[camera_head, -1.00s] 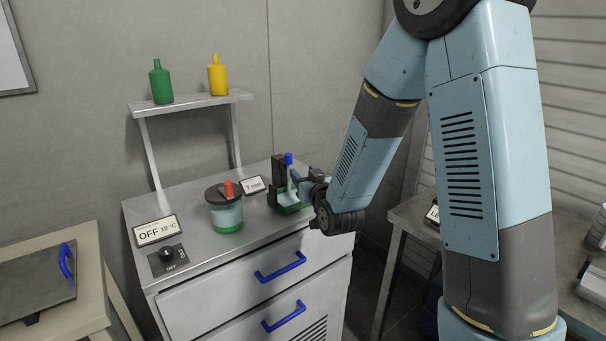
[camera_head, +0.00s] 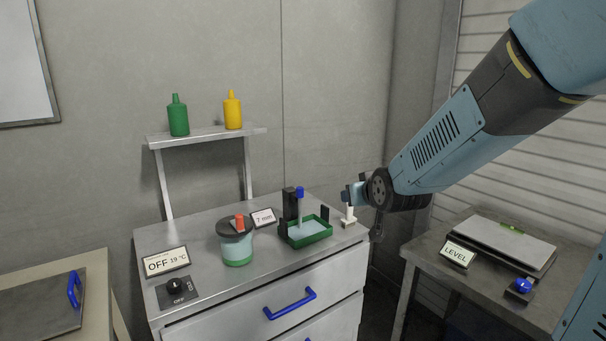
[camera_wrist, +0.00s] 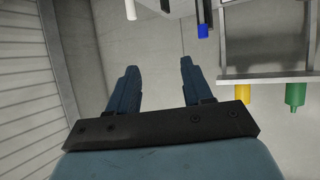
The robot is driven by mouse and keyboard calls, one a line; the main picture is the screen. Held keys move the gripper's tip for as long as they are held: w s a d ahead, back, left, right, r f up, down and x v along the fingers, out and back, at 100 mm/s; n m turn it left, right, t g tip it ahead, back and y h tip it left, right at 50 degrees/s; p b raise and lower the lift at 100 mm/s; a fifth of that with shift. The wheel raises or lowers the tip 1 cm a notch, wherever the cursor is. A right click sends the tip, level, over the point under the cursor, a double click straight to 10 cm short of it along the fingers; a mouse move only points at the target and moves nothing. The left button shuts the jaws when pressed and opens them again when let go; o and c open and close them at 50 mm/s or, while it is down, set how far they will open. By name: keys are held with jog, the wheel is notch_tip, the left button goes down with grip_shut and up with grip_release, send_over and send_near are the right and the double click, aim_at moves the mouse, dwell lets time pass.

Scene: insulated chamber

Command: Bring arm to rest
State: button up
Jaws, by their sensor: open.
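My gripper (camera_head: 355,193) is near the right back corner of the metal cabinet top (camera_head: 200,274), beside a small white upright piece (camera_head: 348,215). In the wrist view my gripper (camera_wrist: 158,75) has its two blue fingers apart, with nothing between them. My arm reaches in from the upper right of the head view. A green tray (camera_head: 307,241) with pale contents stands on the cabinet, with a black stand and a blue-topped piece (camera_head: 300,193) at its back left.
A lidded jar (camera_head: 237,250) with a red knob stands left of the tray. Green (camera_head: 178,118) and yellow (camera_head: 233,112) bottles stand on a shelf. A side table (camera_head: 420,255) at right holds a flat device (camera_head: 500,242). Open wall space lies above the cabinet.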

jog(key=s+d+r+m+g, duration=0.1)
jog(key=s+d+g, duration=0.1)
jog(key=s, duration=0.6)
jog(key=s+d+r+g+h, duration=0.1)
jog(key=s+d, duration=0.3)
jog(key=s, duration=0.5)
jog(key=s+d+r+m+g+h, duration=0.1)
jog(key=s+d+r+g, duration=0.2)
jog(key=s, duration=0.5)
jog(key=shift+s+d+m+g, duration=0.3)
jog(key=shift+d, duration=0.25)
